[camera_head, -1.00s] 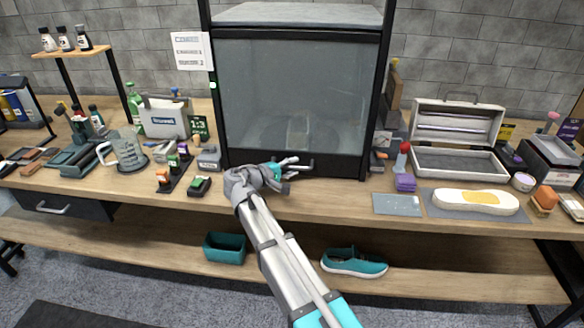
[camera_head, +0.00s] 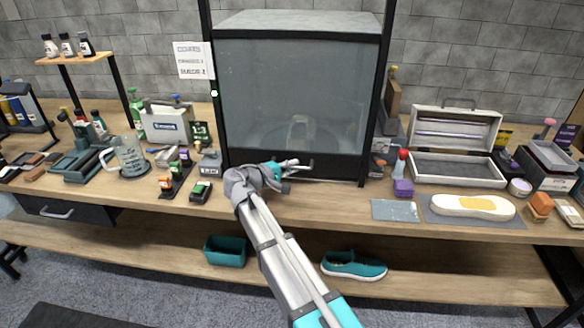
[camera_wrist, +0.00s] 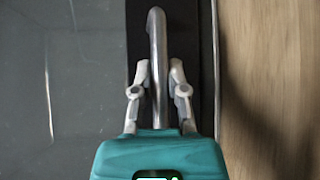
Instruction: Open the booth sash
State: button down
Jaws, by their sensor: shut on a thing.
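The booth (camera_head: 300,18) stands at the back middle of the bench. Its grey glass sash (camera_head: 265,95) is down, with its dark lower rail (camera_head: 335,167) near the bench top. A metal bar handle (camera_wrist: 157,45) on the dark rail runs between my fingers in the wrist view. My gripper (camera_head: 290,168) is shut on this handle at the sash's lower edge; it also shows in the wrist view (camera_wrist: 158,88). My arm hides part of the rail and the bench front. A pale object (camera_head: 299,130) shows dimly behind the glass.
A teal shoe (camera_head: 353,265) lies on the lower shelf.

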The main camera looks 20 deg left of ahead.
aim_at(292, 52)
notch_tip(292, 52, up, 34)
jog(key=p, duration=3.3)
jog(key=c, duration=0.6)
grip_release()
jog(key=shift+c, duration=0.2)
jog(key=shift+f, duration=0.1)
notch_tip(292, 52, down, 30)
jog(key=b, duration=3)
